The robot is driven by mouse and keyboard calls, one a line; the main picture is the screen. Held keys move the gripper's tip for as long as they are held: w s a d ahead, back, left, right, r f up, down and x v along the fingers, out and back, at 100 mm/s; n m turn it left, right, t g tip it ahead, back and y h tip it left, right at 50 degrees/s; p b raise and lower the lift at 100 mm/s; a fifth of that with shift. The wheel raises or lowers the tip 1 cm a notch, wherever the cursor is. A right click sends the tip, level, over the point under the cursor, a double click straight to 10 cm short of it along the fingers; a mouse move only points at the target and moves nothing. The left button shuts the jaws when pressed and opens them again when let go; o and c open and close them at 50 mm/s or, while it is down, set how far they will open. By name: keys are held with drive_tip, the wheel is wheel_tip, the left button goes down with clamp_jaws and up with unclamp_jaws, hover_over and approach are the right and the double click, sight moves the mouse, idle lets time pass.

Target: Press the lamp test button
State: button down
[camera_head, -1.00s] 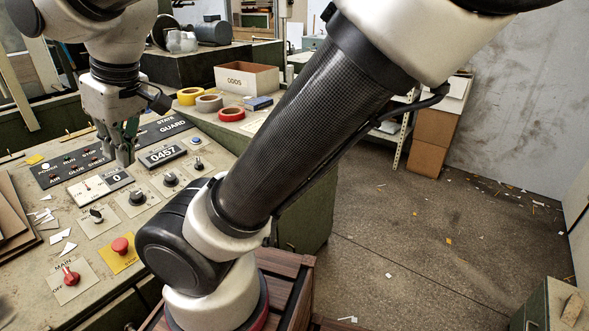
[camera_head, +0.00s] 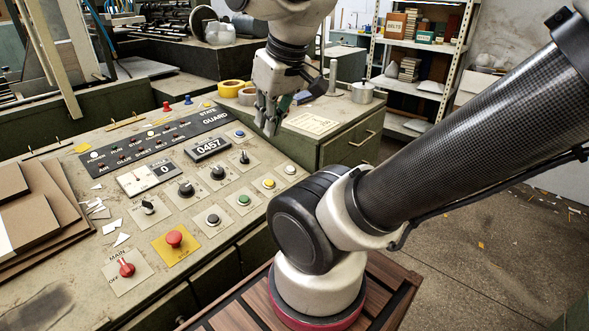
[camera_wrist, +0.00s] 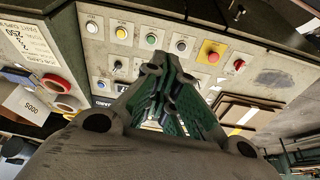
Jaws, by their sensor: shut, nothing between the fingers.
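The sloped control panel (camera_head: 120,205) carries several push buttons: blue (camera_head: 239,134), white (camera_head: 290,169), yellow (camera_head: 269,183), green (camera_head: 243,199) and black (camera_head: 213,218). Their labels are too small to read, so I cannot tell which is the lamp test button. In the wrist view the white (camera_wrist: 92,25), yellow (camera_wrist: 121,32), green (camera_wrist: 151,39) and black (camera_wrist: 181,45) buttons form a row, with the blue one (camera_wrist: 101,84) apart. My gripper (camera_head: 268,130) is shut and empty, pointing down near the panel's upper right end, to the right of the blue button. It also fills the middle of the wrist view (camera_wrist: 165,85).
A red stop mushroom (camera_head: 175,239) and red main switch (camera_head: 126,268) sit at the panel's front. Selector knobs (camera_head: 186,189) stand between the display and buttons. Cardboard sheets (camera_head: 45,205) lie at left. Tape rolls (camera_head: 231,88) stand behind my gripper.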

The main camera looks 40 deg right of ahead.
drive_tip(key=w+f+m+g+y, duration=0.1)
drive_tip(key=w+f+m+y, duration=0.2)
drive_tip(key=f+m, duration=0.2)
drive_tip(key=m+t, duration=0.8)
drive_tip(key=m, duration=1.1)
hover_over(291, 169)
drive_tip(key=s, duration=0.3)
wheel_tip(291, 169, down, 12)
drive_tip(key=shift+s+a+f, duration=0.15)
drive_tip(key=shift+a+f, duration=0.05)
drive_tip(key=shift+f, duration=0.05)
drive_tip(key=shift+n, duration=0.3)
drive_tip(key=shift+w+a+f, duration=0.1)
drive_tip(key=shift+w+f, duration=0.25)
drive_tip(key=shift+f, duration=1.05)
drive_tip(key=shift+w+f, duration=0.4)
drive_tip(key=shift+f, duration=1.05)
drive_tip(key=shift+w+a+f, duration=0.1)
drive_tip(key=shift+w+f, duration=0.25)
drive_tip(key=shift+f, duration=1.05)
drive_tip(key=shift+f, duration=0.15)
drive_tip(key=shift+w+f, duration=0.1)
drive_tip(key=shift+f, duration=0.15)
